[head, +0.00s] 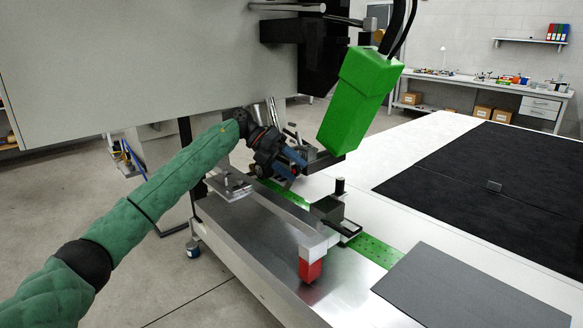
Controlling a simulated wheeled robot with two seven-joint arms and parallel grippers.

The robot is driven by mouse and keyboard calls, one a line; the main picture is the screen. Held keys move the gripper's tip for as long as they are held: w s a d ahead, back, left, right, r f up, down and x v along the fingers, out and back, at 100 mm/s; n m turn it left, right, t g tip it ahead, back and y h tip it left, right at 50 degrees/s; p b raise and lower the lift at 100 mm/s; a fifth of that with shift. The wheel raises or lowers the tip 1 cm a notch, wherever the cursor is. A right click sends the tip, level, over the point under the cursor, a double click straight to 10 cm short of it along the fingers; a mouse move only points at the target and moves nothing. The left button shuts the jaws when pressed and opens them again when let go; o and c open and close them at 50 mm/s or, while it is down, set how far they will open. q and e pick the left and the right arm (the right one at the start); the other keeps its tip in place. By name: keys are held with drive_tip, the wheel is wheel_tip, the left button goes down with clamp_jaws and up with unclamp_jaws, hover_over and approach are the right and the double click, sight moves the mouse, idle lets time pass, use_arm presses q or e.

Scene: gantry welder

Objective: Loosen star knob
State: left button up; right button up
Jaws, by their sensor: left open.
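My left gripper (292,164) reaches in from the left to the green welding head (360,100), just left of its lower end. Its blue fingers are open over the far part of the metal bench. I cannot pick out a star knob with certainty; the area around the fingers is small and dark, and the gripper covers part of it. A black block with an upright black post (340,186) stands on the bench, nearer and to the right of the fingers. My right gripper is not in view.
A large grey gantry panel (150,60) hangs above my left arm. A red-tipped clamp part (311,268) stands on the near bench edge. A grey plate (470,290) lies at the right front. A white table with black mats (500,165) extends right.

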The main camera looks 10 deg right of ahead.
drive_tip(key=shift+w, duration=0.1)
use_arm(q)
drive_tip(key=shift+a+r, duration=0.1)
drive_tip(key=b+v, duration=0.1)
drive_tip(key=v, duration=0.6)
drive_tip(key=shift+w+a, duration=0.15)
drive_tip(key=shift+w, duration=0.05)
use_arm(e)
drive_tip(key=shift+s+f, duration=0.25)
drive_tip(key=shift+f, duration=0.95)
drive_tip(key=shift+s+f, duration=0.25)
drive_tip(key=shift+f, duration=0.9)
